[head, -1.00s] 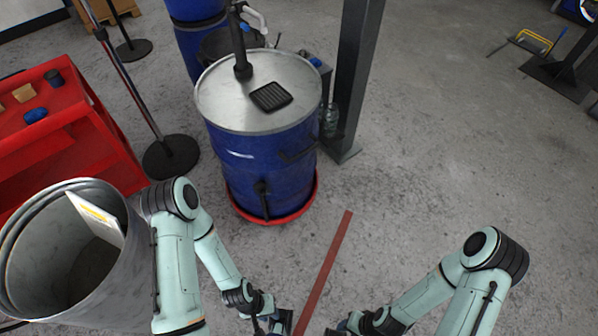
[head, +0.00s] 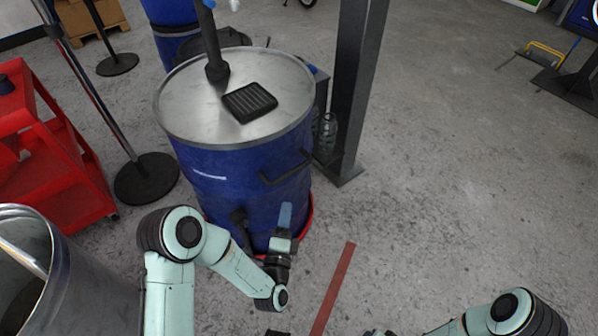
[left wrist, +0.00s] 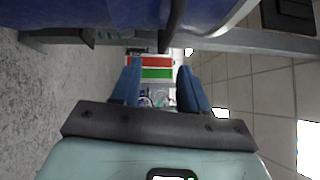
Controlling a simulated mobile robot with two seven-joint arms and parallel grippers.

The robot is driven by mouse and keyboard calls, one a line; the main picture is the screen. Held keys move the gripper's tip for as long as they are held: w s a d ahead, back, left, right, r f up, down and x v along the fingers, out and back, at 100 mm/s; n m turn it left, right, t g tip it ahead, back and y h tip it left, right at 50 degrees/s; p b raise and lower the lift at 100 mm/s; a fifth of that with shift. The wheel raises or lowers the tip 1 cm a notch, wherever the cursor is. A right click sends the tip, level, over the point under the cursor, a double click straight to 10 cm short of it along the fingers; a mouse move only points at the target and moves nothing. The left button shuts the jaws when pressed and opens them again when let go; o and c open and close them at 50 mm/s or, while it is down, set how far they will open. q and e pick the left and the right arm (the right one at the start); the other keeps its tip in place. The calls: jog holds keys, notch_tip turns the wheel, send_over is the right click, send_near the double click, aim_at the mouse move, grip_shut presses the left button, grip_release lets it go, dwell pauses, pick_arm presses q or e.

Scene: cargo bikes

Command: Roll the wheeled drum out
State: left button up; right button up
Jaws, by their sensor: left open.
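The wheeled drum (head: 240,175) is blue with a bare steel lid and stands upright on a red round base (head: 308,222). A black bar handle (head: 287,168) is on its near right side. My left gripper (head: 286,212) is open in front of the drum's lower side, below the handle. In the left wrist view, its two blue fingers (left wrist: 158,68) are apart. The blue drum wall (left wrist: 90,12) fills the top there, with a dark bar (left wrist: 173,28) above the gap, not between the fingers. My right arm shows at bottom right, but its gripper is out of frame.
A grey post (head: 352,95) stands close at the drum's right, with glass bottles (head: 327,132) by its foot. A stand base (head: 146,179), red cart (head: 45,150) and metal bin (head: 85,275) are left. A red floor strip (head: 334,287) lies in front. Right floor is open.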

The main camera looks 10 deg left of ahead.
aim_at(292, 170)
pick_arm(q)
jog(key=w+r, duration=0.1)
jog(key=w, duration=0.3)
jog(key=w+a+b, duration=0.1)
jog(key=w, duration=0.4)
jog(key=w+r+b, duration=0.1)
jog(key=w, duration=0.3)
jog(key=shift+w+a+r, duration=0.2)
jog(key=shift+a+r, duration=0.1)
pick_arm(e)
jog(key=shift+g, duration=0.7)
jog(key=s+f, duration=0.2)
jog(key=f, duration=0.1)
jog(key=s+f, duration=0.1)
jog(key=s, duration=0.1)
jog(key=shift+d+f, duration=0.15)
jog(key=shift+d, duration=0.25)
pick_arm(q)
grip_shut()
